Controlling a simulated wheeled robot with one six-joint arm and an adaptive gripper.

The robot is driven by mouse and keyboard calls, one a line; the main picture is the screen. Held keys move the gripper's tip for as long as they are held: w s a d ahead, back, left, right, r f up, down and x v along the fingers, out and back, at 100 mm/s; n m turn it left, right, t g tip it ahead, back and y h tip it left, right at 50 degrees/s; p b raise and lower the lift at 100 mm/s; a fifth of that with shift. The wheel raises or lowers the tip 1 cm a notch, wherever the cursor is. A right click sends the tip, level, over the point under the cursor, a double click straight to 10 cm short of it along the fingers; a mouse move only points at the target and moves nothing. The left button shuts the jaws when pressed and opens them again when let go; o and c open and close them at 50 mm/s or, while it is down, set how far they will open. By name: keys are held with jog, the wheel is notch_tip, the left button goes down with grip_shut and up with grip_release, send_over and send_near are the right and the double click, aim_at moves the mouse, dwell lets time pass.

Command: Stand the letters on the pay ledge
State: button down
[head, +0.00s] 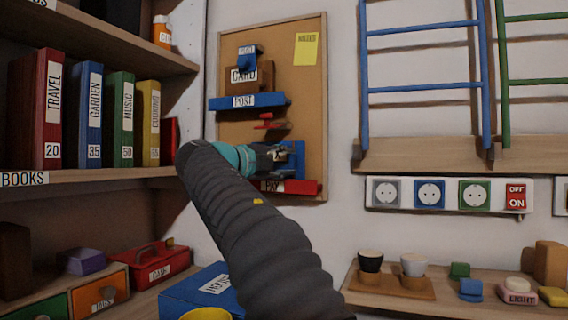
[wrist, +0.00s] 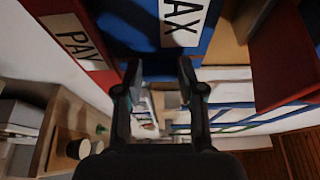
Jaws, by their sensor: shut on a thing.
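A blue letter (head: 298,158) is in my gripper (head: 278,154) at the lower right of the cork board, just above the red pay ledge (head: 300,188). In the wrist view its blue face (wrist: 138,32) bears a white label, partly cut off, reading "AX". My gripper (wrist: 159,72) is closed on the blue letter's near edge. The red ledge with its PAY label (wrist: 75,42) lies close beside the letter in the wrist view. I cannot tell whether the letter touches the ledge. My arm hides the ledge's left end in the head view.
The cork board (head: 228,60) holds a blue POST ledge (head: 270,101) with a brown CARD piece (head: 262,72), and a small red piece (head: 268,121) above my gripper. A bookshelf (head: 90,178) stands left. A socket strip (head: 450,194) and low shelf (head: 420,300) are right.

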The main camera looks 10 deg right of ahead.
jog(key=shift+f, duration=0.25)
jog(key=c, duration=1)
grip_release()
jog(key=shift+r, duration=0.1)
jog(key=shift+r, duration=0.1)
jog(key=b+v, duration=0.1)
jog(key=v, duration=1.1)
